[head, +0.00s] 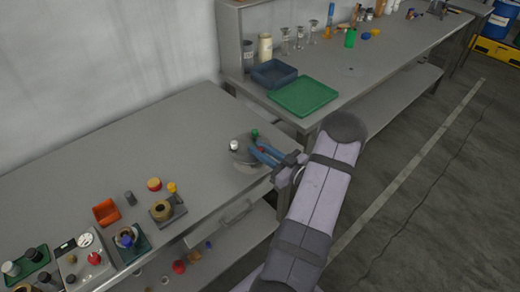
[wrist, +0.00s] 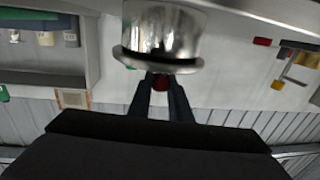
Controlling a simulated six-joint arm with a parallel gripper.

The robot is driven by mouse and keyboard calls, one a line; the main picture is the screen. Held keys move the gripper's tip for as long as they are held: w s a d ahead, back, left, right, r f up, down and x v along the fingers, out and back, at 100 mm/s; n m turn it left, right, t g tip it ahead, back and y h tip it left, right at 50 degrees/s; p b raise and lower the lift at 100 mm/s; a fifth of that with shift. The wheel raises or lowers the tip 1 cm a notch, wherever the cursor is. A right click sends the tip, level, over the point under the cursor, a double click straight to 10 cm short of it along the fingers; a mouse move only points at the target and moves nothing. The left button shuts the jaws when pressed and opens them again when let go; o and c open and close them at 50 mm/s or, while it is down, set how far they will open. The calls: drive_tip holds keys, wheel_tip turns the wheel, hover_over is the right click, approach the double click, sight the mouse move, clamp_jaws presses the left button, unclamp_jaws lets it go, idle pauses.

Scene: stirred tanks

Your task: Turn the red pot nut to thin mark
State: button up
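A shiny metal pot (wrist: 160,35) fills the top middle of the wrist view. In the head view, the round metal fixture (head: 241,158) stands at the right end of the near bench, with a white-topped knob and a green knob on it. The thin mark is not visible.
A red-orange tray (head: 106,212), a scale-like unit (head: 84,262) and several knobbed fixtures stand on the near bench's left part. The bench between them and the pot is clear. A green tray (head: 303,96), blue bin (head: 273,74) and glassware sit on the far bench.

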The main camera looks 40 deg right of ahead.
clamp_jaws()
drive_tip(key=shift+m+h, duration=0.3)
drive_tip(key=shift+h, duration=0.2)
drive_tip(key=m+h, duration=0.1)
drive_tip(key=h, duration=0.1)
drive_tip(key=shift+a+m+h, duration=0.1)
drive_tip(key=shift+m+h, duration=0.3)
drive_tip(key=shift+r+m+h+b, duration=0.1)
drive_tip(key=shift+m+h+b, duration=0.35)
drive_tip(key=shift+m+h, duration=0.8)
drive_tip(key=shift+n+h, duration=0.25)
drive_tip(key=o, duration=0.7)
unclamp_jaws()
drive_tip(key=shift+o, duration=0.2)
